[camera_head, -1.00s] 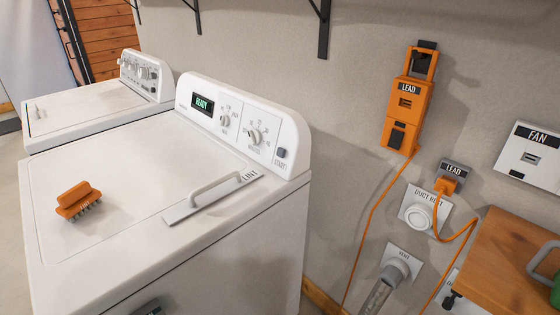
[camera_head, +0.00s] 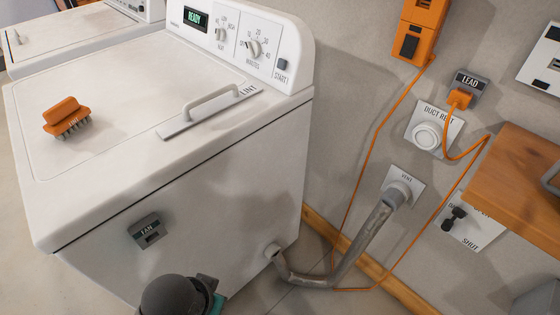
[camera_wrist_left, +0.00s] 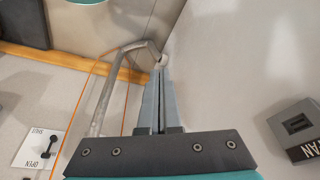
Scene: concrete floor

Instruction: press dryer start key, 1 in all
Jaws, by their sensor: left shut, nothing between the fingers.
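The white dryer (camera_head: 190,190) fills the left half of the head view. Its raised panel has a lit READY display (camera_head: 195,18), two dials and, at the right end, a small dark grey start key (camera_head: 282,64) above the word START. Part of my left arm shows low in the head view, in front of the dryer. In the left wrist view my left gripper (camera_wrist_left: 160,85) is shut and empty, its fingers side by side. The start key is not in the wrist view, and the gripper is well away from it. My right gripper is not seen.
A lint handle (camera_head: 212,108) and an orange brush (camera_head: 67,117) are on the dryer top. A FAN box (camera_head: 147,231) is on its front. A vent pipe (camera_head: 350,255), orange cord (camera_head: 372,165) and wooden shelf (camera_head: 520,180) are at the right.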

